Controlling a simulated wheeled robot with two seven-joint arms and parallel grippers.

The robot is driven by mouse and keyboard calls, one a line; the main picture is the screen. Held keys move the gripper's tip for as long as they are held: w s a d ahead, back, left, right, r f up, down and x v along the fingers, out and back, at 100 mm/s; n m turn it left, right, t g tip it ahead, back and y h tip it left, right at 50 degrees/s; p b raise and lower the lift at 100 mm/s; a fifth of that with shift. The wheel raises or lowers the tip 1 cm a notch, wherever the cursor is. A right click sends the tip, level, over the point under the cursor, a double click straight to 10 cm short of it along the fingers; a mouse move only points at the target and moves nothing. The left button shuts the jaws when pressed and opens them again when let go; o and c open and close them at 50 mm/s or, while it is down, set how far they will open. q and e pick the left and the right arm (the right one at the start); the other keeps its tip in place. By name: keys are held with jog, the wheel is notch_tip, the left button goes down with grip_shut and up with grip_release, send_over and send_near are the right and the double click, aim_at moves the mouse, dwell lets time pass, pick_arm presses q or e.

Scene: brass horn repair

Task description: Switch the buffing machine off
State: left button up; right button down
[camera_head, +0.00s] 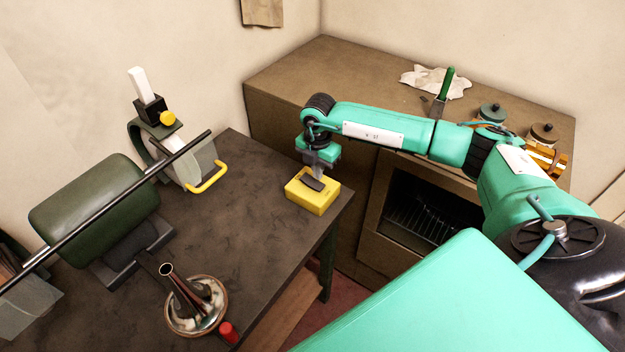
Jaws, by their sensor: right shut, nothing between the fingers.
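The buffing machine (95,205) is a dark green motor with a long dark spindle, on the left of the dark workbench in the head view. A yellow box (322,202) with a dark rocker-like plate (312,184) on top sits at the bench's right corner. My right gripper (317,172) points down right over this box, shut and empty, its fingertips at or just above the dark plate. I cannot tell whether they touch, nor which way the plate is set. My left gripper is out of view.
A brass horn bell (196,304) and a red cylinder (228,332) lie at the bench front. A grey device with a yellow handle (208,178) stands behind. A brown cabinet (300,75) holds a cloth (436,80), a green-handled tool (446,84) and jars (491,113). The bench middle is clear.

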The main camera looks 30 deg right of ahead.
aim_at(317, 184)
notch_tip(317, 184, up, 4)
jog(key=shift+p, duration=0.95)
